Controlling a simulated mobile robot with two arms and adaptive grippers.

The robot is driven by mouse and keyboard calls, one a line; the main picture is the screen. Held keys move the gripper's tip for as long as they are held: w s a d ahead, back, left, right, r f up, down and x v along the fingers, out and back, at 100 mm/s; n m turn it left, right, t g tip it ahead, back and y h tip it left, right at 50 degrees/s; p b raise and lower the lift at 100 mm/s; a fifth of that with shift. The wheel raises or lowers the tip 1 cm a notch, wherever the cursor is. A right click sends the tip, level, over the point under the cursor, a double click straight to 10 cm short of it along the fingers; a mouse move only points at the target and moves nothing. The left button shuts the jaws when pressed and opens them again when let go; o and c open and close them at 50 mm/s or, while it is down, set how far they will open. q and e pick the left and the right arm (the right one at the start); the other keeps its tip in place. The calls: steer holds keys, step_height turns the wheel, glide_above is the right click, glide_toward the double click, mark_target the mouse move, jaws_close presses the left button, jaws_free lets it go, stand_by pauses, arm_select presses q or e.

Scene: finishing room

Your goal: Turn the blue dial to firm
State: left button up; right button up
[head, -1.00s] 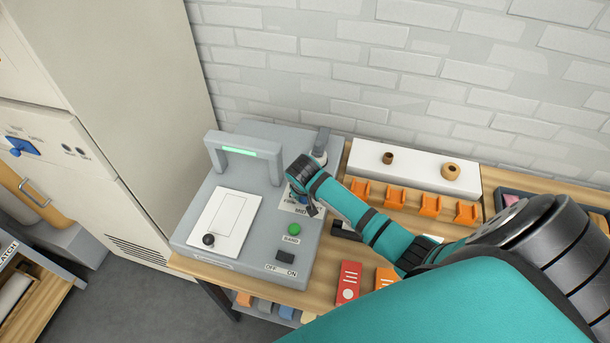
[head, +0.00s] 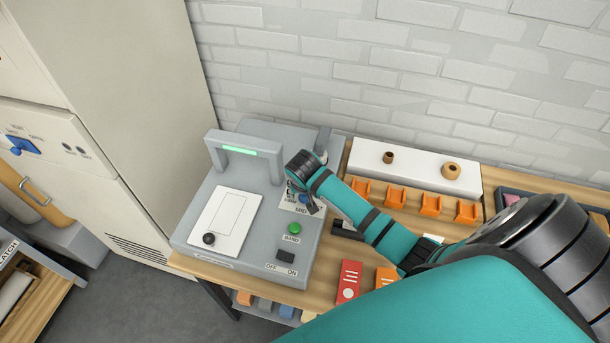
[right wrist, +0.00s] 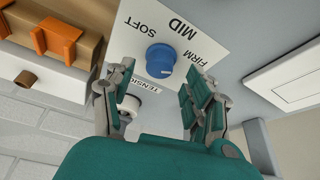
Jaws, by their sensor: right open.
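The blue dial (right wrist: 160,60) sits on a white plate marked SOFT, MID, FIRM and TENSION in the right wrist view. A small light mark shows on its face, but I cannot tell surely which word it points to. The dial also shows, partly covered, on the grey machine in the head view (head: 303,199). My right gripper (right wrist: 160,70) is open, its fingers on either side of the dial and apart from it. In the head view my right gripper (head: 308,202) hangs over the dial plate. My left gripper is not in view.
The grey machine (head: 190,236) stands on a wooden bench. A green button (head: 294,229) and a dark OFF/ON switch (head: 285,256) lie in front of the dial. Orange holders (head: 430,206) are to the right. Another blue knob (head: 22,146) is on the cabinet at the left.

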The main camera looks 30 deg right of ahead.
steer(key=v, duration=0.9)
steer(key=shift+r, duration=0.35)
